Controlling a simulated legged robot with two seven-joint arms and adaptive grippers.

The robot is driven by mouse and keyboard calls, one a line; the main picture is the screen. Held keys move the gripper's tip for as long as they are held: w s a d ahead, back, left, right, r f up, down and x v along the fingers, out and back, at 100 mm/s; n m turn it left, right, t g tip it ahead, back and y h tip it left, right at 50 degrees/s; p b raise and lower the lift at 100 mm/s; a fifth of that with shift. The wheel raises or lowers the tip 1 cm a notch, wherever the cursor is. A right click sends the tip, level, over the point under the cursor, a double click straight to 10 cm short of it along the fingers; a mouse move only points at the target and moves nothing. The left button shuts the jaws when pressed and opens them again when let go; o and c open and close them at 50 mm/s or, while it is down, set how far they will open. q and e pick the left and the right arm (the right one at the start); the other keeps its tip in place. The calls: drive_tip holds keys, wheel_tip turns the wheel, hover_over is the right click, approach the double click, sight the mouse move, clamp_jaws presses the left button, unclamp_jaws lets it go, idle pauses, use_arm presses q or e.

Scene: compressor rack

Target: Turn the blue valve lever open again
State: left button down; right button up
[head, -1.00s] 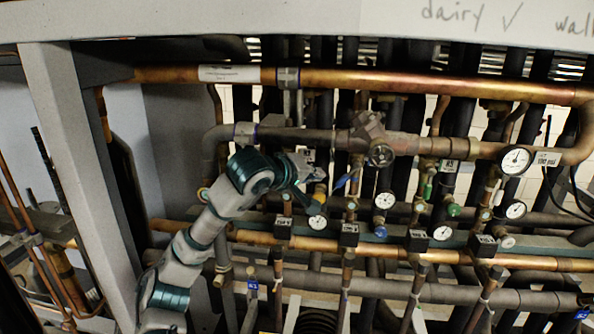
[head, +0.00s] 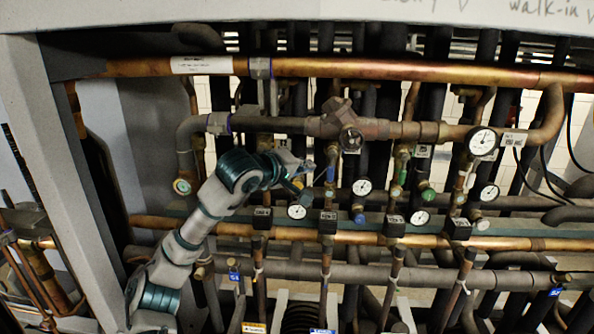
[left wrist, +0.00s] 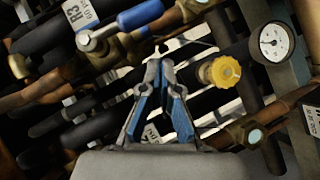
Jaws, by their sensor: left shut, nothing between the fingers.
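The blue valve lever (left wrist: 140,16) shows at the top of the left wrist view, lying slanted beside a brass valve body with a tag marked R3. In the head view it is small and partly hidden, just right of my left gripper (head: 304,171). My left gripper also shows in the left wrist view (left wrist: 160,64). Its blue-sided fingers are closed together with nothing between them. In that view the tips are below the lever and appear apart from it; the depth gap is hard to judge. My right gripper is not in view.
A yellow knob (left wrist: 220,71) and a white gauge (left wrist: 272,41) sit right of the fingers in the wrist view. A copper pipe (head: 400,70) runs across the top of the head view. Dense vertical pipes and gauges leave little free room.

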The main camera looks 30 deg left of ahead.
use_arm(q)
drive_tip(key=d+n+b, duration=0.1)
drive_tip(key=d+f+n+t+h+b, duration=0.1)
drive_tip(key=b, duration=0.1)
drive_tip(key=w+d+f+n+t+b, duration=0.1)
drive_tip(key=b, duration=0.1)
drive_tip(key=shift+d+h, duration=0.15)
drive_tip(key=shift+h, duration=0.15)
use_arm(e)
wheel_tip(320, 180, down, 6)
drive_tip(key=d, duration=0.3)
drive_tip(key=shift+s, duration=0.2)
use_arm(q)
drive_tip(key=shift+s, duration=0.1)
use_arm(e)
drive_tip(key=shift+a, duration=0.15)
